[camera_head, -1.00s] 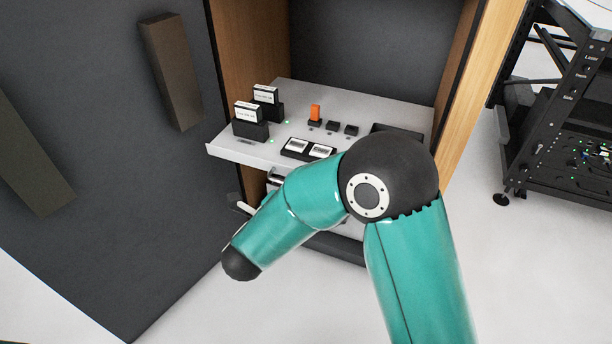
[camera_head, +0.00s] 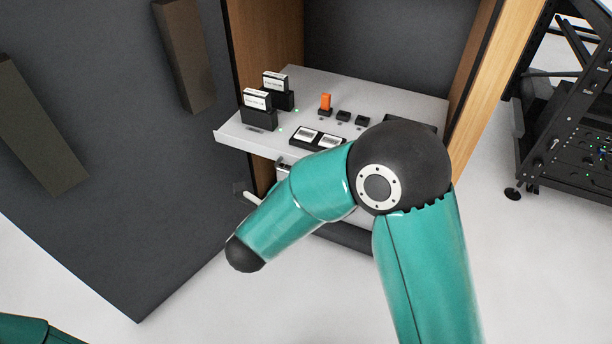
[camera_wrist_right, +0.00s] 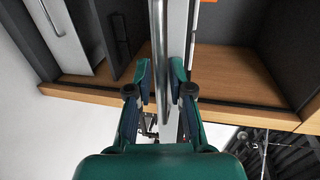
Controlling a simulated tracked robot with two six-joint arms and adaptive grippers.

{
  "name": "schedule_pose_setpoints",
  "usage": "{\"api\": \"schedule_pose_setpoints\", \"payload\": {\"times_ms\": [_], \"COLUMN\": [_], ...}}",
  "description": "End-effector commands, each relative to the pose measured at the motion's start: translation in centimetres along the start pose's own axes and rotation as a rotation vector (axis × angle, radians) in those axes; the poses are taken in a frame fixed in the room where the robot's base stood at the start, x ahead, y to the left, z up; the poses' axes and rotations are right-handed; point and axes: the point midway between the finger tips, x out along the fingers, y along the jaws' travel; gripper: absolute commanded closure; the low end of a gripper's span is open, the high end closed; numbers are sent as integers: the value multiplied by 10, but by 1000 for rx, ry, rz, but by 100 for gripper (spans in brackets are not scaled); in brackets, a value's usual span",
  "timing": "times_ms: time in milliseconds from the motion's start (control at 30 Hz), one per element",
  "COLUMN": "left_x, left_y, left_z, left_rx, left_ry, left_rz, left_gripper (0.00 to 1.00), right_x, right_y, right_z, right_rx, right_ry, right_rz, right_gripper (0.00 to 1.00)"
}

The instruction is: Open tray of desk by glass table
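The desk is a wood-sided cabinet with a light grey shelf tray (camera_head: 232,137) that carries small devices. The front edge of this tray sticks out on its left side. In the right wrist view a long metal handle bar (camera_wrist_right: 159,50) runs along a pale front panel (camera_wrist_right: 178,30). My right gripper (camera_wrist_right: 160,78) has its fingers apart, one on each side of the bar; firm contact is not visible. In the head view my right arm covers that gripper and much of the front below the tray. My left gripper is out of view.
A large dark door panel (camera_head: 110,170) stands open at the left. A black rack (camera_head: 570,140) stands at the right. An orange-topped device (camera_head: 325,103) and black card holders (camera_head: 259,116) stand on the tray. The pale floor (camera_head: 220,310) in front is clear.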

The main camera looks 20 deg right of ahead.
Motion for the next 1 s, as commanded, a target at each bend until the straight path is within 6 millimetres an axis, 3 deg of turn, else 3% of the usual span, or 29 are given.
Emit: {"api": "schedule_pose_setpoints", "payload": {"times_ms": [267,700,1000], "left_x": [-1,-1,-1], "left_y": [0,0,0], "left_z": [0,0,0], "left_rx": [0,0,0], "left_ry": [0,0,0], "left_rz": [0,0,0], "left_gripper": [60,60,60], "right_x": [-22,-104,-120], "right_y": [-1,1,1], "right_z": [2,2,1], "right_rx": [1,-1,-1], "right_ry": [-5,-5,-1], "right_rz": [-2,-1,1], "right_gripper": [80,80,80]}}
